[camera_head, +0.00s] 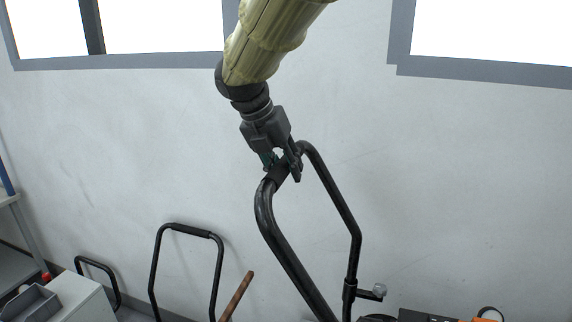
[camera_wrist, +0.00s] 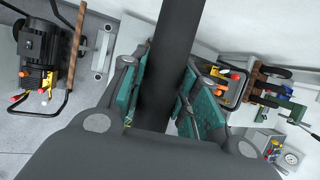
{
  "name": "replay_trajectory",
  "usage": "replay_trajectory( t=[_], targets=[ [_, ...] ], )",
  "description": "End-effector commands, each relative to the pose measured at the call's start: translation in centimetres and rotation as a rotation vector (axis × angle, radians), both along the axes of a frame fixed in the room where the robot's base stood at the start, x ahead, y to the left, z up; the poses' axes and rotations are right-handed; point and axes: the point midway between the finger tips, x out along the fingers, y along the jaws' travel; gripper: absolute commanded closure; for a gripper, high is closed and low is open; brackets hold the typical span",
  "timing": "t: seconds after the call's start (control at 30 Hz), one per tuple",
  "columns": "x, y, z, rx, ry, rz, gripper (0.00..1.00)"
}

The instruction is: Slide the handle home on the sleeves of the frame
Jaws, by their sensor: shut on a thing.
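The handle (camera_head: 285,255) is a black bent tube with a darker grip on its top crossbar. My gripper (camera_head: 282,172) comes down from above and is shut on that crossbar. In the wrist view the teal finger pads of my gripper (camera_wrist: 166,105) lie on both sides of the thick dark bar of the handle (camera_wrist: 172,55). How deep the legs sit cannot be told.
Another black handle (camera_head: 187,230) and a smaller one (camera_head: 95,263) stand by the wall at lower left. A brown rod (camera_head: 238,294) and a white cabinet (camera_head: 88,298) are near them. In the wrist view a motor unit (camera_wrist: 38,48) stands left. The wall around the arm is clear.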

Motion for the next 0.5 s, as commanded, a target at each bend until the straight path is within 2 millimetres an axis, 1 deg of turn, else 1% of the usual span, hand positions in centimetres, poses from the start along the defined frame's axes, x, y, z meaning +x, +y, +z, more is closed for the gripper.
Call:
replay_trajectory(
  t=[0.5],
  targets=[
    [0.1,0.0,-1.1,0.001,-0.004,0.001,1.00]
  ],
)
